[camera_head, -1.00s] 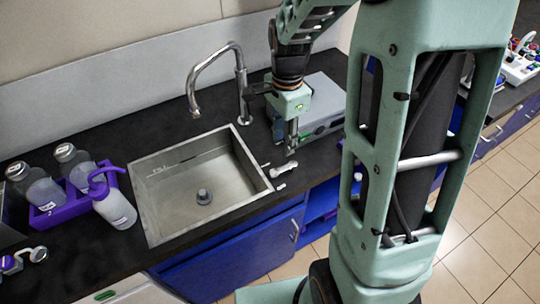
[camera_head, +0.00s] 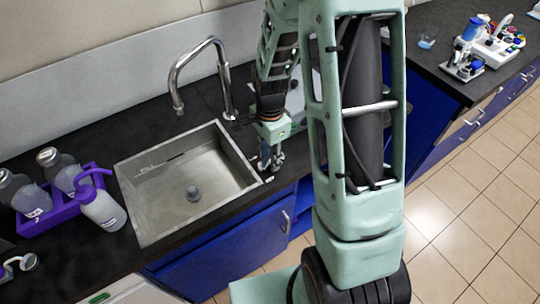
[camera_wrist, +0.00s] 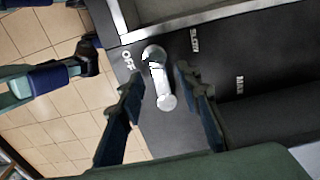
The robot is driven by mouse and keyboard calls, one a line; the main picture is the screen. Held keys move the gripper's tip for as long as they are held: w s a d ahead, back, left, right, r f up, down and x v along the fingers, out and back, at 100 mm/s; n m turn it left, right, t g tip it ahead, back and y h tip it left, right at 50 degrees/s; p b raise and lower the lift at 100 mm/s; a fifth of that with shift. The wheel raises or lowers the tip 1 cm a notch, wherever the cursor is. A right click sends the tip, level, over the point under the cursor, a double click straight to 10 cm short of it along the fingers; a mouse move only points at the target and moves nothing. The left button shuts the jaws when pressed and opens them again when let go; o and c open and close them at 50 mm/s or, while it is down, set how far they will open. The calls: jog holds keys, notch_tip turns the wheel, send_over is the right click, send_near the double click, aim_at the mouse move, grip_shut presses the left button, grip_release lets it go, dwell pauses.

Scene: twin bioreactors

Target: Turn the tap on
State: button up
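The curved metal tap (camera_head: 222,80) stands at the back right of the sink (camera_head: 150,222). Its silver handle (camera_wrist: 157,78) lies on the dark counter in the wrist view, with OFF printed to its left and SLOW and MAX to its right. My gripper (camera_wrist: 158,84) is open, with one finger on each side of the handle. Dark gaps show between the handle and both fingers; whether they touch it I cannot tell. In the head view my gripper (camera_head: 271,163) points down at the counter right of the sink, mostly hiding the handle.
A purple rack (camera_head: 62,213) with bottles and a white wash bottle (camera_head: 103,210) stand left of the sink. A grey box (camera_head: 295,100) is partly hidden behind my arm. Blue cabinets (camera_head: 235,250) are below the counter. Tiled floor (camera_head: 465,215) is free at right.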

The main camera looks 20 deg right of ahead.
grip_shut()
dwell(0.5)
jog(key=shift+w+a+m+b, duration=0.1)
jog(key=shift+w+m+b, duration=0.3)
jog(key=shift+m, duration=0.9)
jog(key=m, duration=0.1)
jog(key=w+m, duration=0.1)
jog(key=shift+m+p, duration=0.3)
jog(key=m, duration=0.1)
jog(key=m+p, duration=0.1)
jog(key=shift+w+r+m, duration=0.15)
jog(key=shift+w+m, duration=0.15)
jog(key=shift+w, duration=0.05)
jog(key=shift+w+d+m+p, duration=0.2)
jog(key=shift+m+p, duration=0.2)
jog(key=shift+m, duration=0.3)
jog(key=shift+w+d+m+p, duration=0.2)
jog(key=shift+m+p, duration=0.15)
jog(key=shift+m, duration=0.35)
